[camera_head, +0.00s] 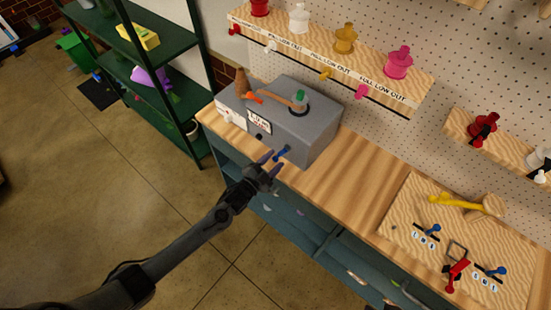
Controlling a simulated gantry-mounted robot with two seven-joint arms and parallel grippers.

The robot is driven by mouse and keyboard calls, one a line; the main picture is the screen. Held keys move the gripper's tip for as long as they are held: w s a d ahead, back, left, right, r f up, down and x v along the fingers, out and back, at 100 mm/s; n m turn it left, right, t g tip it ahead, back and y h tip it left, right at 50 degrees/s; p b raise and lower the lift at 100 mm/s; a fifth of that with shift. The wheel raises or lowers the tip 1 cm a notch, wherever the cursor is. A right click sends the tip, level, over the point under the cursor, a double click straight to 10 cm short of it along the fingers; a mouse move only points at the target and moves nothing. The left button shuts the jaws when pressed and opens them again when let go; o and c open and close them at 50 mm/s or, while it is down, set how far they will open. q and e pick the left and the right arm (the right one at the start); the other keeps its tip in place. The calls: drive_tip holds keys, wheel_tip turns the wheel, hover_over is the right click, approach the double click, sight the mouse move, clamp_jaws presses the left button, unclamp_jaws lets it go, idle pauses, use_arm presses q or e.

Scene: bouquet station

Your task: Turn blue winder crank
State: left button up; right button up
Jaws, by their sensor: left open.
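The grey winder box (295,122) stands on the wooden workbench against the pegboard. Its small blue crank (282,153) sticks out of the front face, low and toward the right. My left gripper (271,165) is open just in front of the crank, with its fingertips close to the blue handle. I cannot tell whether they touch. A brown handle-like piece and a green knob (300,96) sit on top of the box. My right gripper is not in view.
A spool shelf (330,62) with coloured spools hangs above the box. A wooden board (455,240) with blue and red levers and a yellow-handled mallet (465,204) lies at the right. The bench (340,190) between is clear. Green shelving (160,90) stands at the left.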

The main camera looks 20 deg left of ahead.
use_arm(q)
drive_tip(key=v, duration=0.9)
drive_tip(key=shift+s, duration=0.2)
drive_tip(key=s+d+r+n+g+y, duration=0.1)
drive_tip(key=s+r+n+g+y, duration=0.15)
drive_tip(key=s+n+g, duration=0.6)
drive_tip(key=s+r+n+g+y, duration=0.15)
drive_tip(key=s+r+g, duration=0.3)
drive_tip(key=s, duration=0.95)
wheel_tip(320, 180, up, 17)
drive_tip(key=s+p, duration=0.1)
drive_tip(key=p, duration=1.7)
drive_tip(key=shift+g+y, duration=0.4)
